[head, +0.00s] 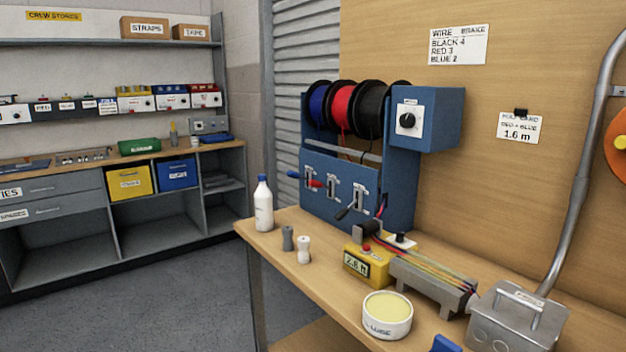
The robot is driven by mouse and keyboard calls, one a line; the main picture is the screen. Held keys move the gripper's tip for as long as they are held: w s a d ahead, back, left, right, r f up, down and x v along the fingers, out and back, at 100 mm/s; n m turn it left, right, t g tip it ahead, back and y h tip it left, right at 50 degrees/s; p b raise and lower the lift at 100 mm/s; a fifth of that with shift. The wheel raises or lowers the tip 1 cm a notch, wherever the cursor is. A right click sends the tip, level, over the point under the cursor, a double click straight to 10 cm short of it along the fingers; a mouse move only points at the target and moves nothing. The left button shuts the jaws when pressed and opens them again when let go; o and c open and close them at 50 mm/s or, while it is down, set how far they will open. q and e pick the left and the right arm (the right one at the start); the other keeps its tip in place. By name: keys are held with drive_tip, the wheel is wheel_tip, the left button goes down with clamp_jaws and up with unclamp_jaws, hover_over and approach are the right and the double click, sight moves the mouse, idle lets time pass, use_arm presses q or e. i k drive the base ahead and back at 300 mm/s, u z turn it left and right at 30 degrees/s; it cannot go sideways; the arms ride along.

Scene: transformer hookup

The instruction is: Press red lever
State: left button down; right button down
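A blue wire dispenser (328,205) stands at the back of the workbench in the head view. Its front panel has three levers in slots. The red lever (314,183) has a red handle that sticks out toward the left. A blue lever handle (293,174) is just left of it. A black lever handle (341,214) hangs lower, to the right. Blue (318,105), red (341,105) and black (369,108) wire spools sit above the panel. Neither of my grippers is in view.
A yellow meter (365,264), a wire guide (432,285), a tub (387,315) and a grey metal box (515,315) fill the bench's right.

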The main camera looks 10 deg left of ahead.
sight(313, 183)
drive_tip(key=u, duration=1.65)
drive_tip(key=i, duration=2.5)
drive_tip(key=z, duration=3.3)
